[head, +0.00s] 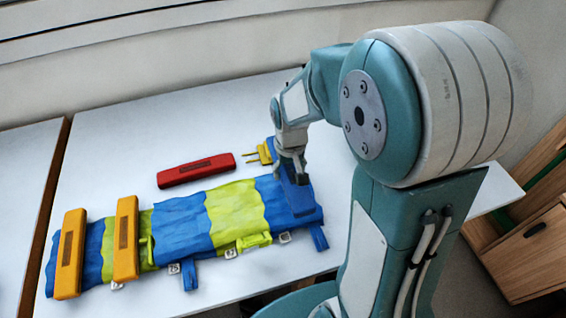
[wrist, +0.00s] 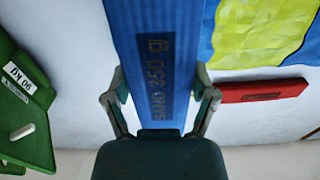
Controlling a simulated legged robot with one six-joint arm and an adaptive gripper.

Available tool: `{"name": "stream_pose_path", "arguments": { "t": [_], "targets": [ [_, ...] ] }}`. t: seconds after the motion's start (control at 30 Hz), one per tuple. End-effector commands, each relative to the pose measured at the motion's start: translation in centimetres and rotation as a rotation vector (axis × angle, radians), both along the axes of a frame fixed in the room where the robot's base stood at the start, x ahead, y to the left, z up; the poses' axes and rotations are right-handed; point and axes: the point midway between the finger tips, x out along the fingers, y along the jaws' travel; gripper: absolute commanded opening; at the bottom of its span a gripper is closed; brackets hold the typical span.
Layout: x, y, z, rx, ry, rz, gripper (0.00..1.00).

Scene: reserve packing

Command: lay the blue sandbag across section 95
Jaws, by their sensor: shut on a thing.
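My gripper (head: 291,166) is shut on the blue sandbag (head: 296,194), over the right-hand blue stripe of the folded cloth (head: 180,229). In the wrist view, my gripper's fingers (wrist: 160,88) clasp both sides of the blue sandbag (wrist: 150,25), which bears a printed weight, seemingly 350 g. The bag points away from my gripper along the stripe. I cannot tell whether it touches the cloth. The cloth has blue and yellow-green sections, with small white tags (head: 285,237) along its front edge. The tag numbers are too small to read, so I cannot tell which section is 95.
Two yellow sandbags (head: 70,252) (head: 126,238) lie across the cloth's left part. A red sandbag (head: 196,170) lies behind the cloth, and a yellow pronged item (head: 264,152) is near my gripper. A green tray (wrist: 28,110) shows in the wrist view. The table's back left (head: 110,130) is clear.

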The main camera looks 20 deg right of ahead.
Motion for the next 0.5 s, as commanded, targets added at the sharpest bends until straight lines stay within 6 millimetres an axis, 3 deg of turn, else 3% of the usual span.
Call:
{"name": "stream_pose_path", "arguments": {
  "t": [0.5],
  "targets": [
    [0.0, 0.4, -6.0, -0.003, 0.003, 0.001, 0.13]
  ]
}}
